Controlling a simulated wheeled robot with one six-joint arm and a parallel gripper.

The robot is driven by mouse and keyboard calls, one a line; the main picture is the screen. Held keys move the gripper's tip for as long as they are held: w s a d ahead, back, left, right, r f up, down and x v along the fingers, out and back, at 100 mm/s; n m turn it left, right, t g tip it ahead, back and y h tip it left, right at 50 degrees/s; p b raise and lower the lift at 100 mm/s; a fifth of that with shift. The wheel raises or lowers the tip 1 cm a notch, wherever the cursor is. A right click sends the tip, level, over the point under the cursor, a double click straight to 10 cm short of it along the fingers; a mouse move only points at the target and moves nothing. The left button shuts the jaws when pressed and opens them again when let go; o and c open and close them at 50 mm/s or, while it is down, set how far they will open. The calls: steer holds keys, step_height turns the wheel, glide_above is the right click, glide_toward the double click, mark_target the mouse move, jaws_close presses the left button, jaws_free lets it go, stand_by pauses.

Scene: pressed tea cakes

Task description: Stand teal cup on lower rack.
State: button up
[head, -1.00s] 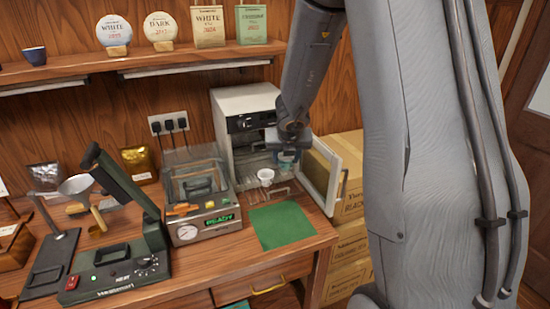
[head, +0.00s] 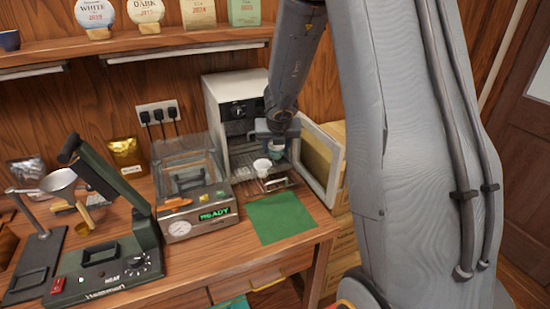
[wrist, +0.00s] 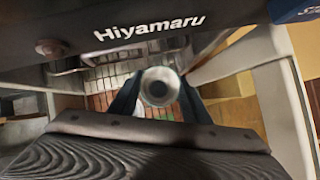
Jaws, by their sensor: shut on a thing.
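My gripper (head: 277,143) is shut on the teal cup (head: 276,154), just in front of the open white cabinet (head: 222,90). The cup shows as a small teal patch under the jaws. In the wrist view a round grey-white cup opening (wrist: 160,86) sits between the two dark fingers, and its colour is hard to tell there. A wire rack (head: 272,184) shows low at the cabinet's mouth, and rack bars (wrist: 105,75) lie beyond the cup in the wrist view. I cannot tell whether the cup touches a rack.
A white cup (head: 262,166) stands at the cabinet front, just left of my gripper. The open cabinet door (head: 322,165) is close on the right. A green mat (head: 281,218) lies clear in front. A glass-lidded machine reading READY (head: 190,190) stands to the left.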

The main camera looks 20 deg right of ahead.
mark_target(276, 156)
step_height(276, 156, down, 3)
steer(key=b, duration=0.3)
steer(key=shift+w+f, duration=0.1)
steer(key=shift+w+f+b, duration=0.1)
steer(key=shift+f+b, duration=0.05)
steer(key=shift+b, duration=0.25)
steer(key=shift+f, duration=0.2)
steer(key=o, duration=1)
steer(key=shift+o, duration=0.2)
